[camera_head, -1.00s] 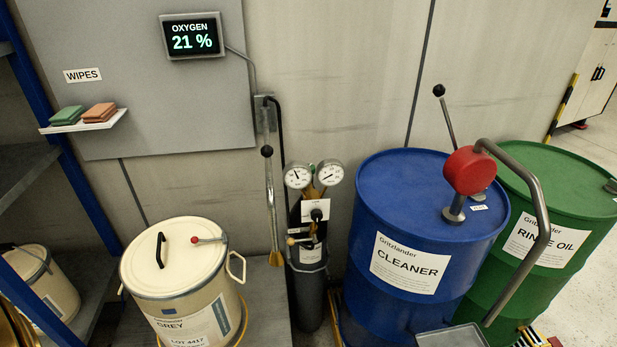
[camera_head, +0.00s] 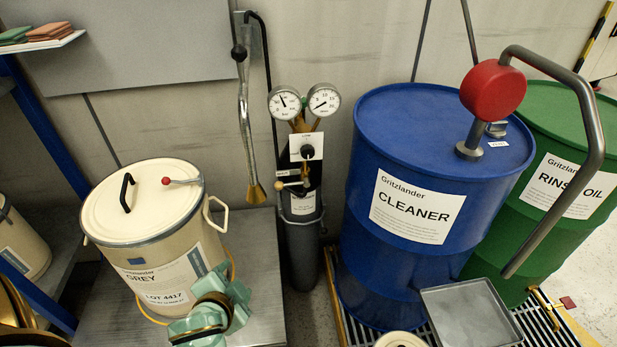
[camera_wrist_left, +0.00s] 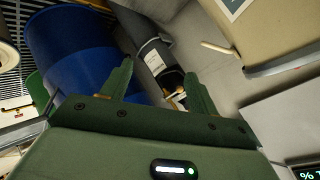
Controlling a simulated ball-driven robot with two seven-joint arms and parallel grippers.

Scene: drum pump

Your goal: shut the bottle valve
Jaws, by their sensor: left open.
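The dark gas bottle (camera_head: 302,245) stands upright against the wall, with two round gauges on top. A black knob (camera_head: 307,152) sits on a white plate below the gauges. A brass fitting with a small pale-ended handle (camera_head: 281,185) is just under it. I cannot tell from its look whether the valve is open. My right gripper is out of view.
The cream pail (camera_head: 150,270) stands left of the bottle. The blue drum (camera_head: 405,275) with a red-headed pump (camera_head: 493,90) stands right, beside a green drum (camera_head: 550,130). A lever (camera_head: 243,115) hangs on the wall behind. Bare platform (camera_head: 262,255) lies between pail and bottle.

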